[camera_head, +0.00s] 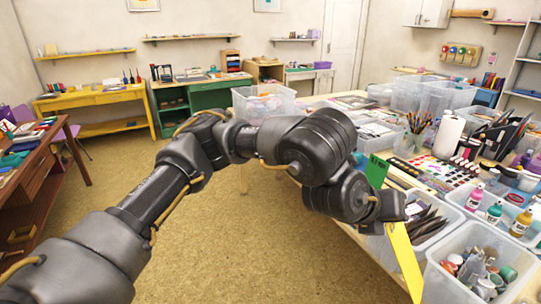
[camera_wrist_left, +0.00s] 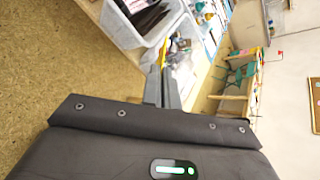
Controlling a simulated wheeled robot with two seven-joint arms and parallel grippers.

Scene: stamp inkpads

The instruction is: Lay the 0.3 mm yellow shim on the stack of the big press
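A flat yellow strip (camera_head: 405,262), which looks like the yellow shim, hangs down at a tilt from the end of my left arm, in front of the table edge. My left gripper (camera_head: 386,212) is mostly hidden behind its own wrist in the head view. In the left wrist view its two fingers (camera_wrist_left: 162,82) are close together, with the thin yellow edge (camera_wrist_left: 163,52) sticking out between their tips. No thickness mark is readable on the strip. I cannot make out the big press or its stack for sure. My right gripper is not in view.
The right-hand table (camera_head: 352,238) is crowded with clear bins (camera_head: 466,262), bottles and a pencil cup (camera_head: 416,130). A green card (camera_head: 376,170) stands behind my wrist. A green desk (camera_head: 205,95) and a yellow table (camera_head: 92,98) stand at the back. The floor between is clear.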

